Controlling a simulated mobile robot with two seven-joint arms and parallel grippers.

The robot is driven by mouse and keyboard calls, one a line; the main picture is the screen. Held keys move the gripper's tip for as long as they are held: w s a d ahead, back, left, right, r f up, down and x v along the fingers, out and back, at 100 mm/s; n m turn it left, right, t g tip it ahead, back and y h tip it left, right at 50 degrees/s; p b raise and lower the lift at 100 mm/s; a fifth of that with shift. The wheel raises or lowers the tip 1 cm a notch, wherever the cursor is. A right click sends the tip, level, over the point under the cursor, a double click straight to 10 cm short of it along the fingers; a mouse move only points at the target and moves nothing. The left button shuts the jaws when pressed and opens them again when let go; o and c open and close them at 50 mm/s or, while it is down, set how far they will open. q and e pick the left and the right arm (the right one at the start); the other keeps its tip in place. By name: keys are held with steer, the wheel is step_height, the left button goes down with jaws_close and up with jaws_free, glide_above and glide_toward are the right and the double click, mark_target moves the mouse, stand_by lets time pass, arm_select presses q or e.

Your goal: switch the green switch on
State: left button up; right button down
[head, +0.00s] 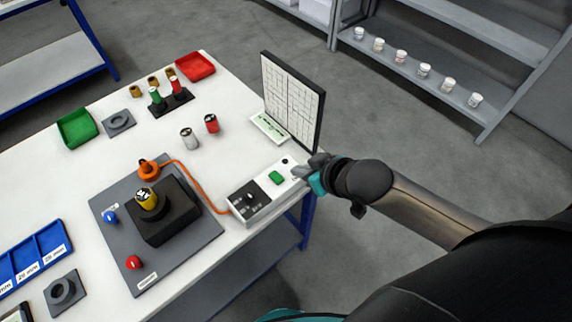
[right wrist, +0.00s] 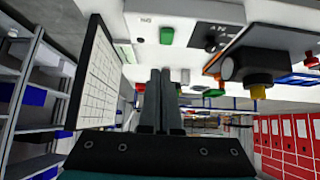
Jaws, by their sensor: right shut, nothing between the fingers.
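The green switch (head: 276,177) is a small rocker on a white and black control box (head: 248,203) at the table's right edge. My right gripper (head: 304,171) is shut and empty, at the right end of the box, just right of the switch. In the right wrist view the shut fingers (right wrist: 160,75) point toward the box's white panel, with the green switch (right wrist: 167,36) just beyond the tips. They look apart from the switch. I cannot tell whether the switch is on or off. My left gripper is out of view.
An upright panel (head: 292,100) stands behind my right gripper. An orange cable (head: 200,182) runs from the box to a grey board (head: 112,245) with a black block. Red and silver cylinders (head: 211,124), a green tray (head: 77,128) and a red tray (head: 195,66) lie farther back.

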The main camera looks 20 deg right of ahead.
steer(key=r, duration=0.2)
steer(key=shift+s+a+r, duration=0.25)
steer(key=shift+a+r, duration=0.1)
steer(key=shift+a, duration=0.05)
steer(key=shift+w, duration=0.1)
steer(key=b, duration=0.1)
glide_above(272, 172)
steer(key=s, duration=0.2)
steer(key=f, duration=0.5)
steer(key=d+f, duration=0.1)
steer(key=f, duration=0.1)
steer(key=shift+s+f, duration=0.15)
steer(key=shift+s, duration=0.05)
step_height(272, 172, down, 2)
steer(key=shift+s+f, duration=0.1)
steer(key=shift+f, duration=0.15)
steer(key=shift+f+b, duration=0.3)
steer(key=shift+f, duration=0.35)
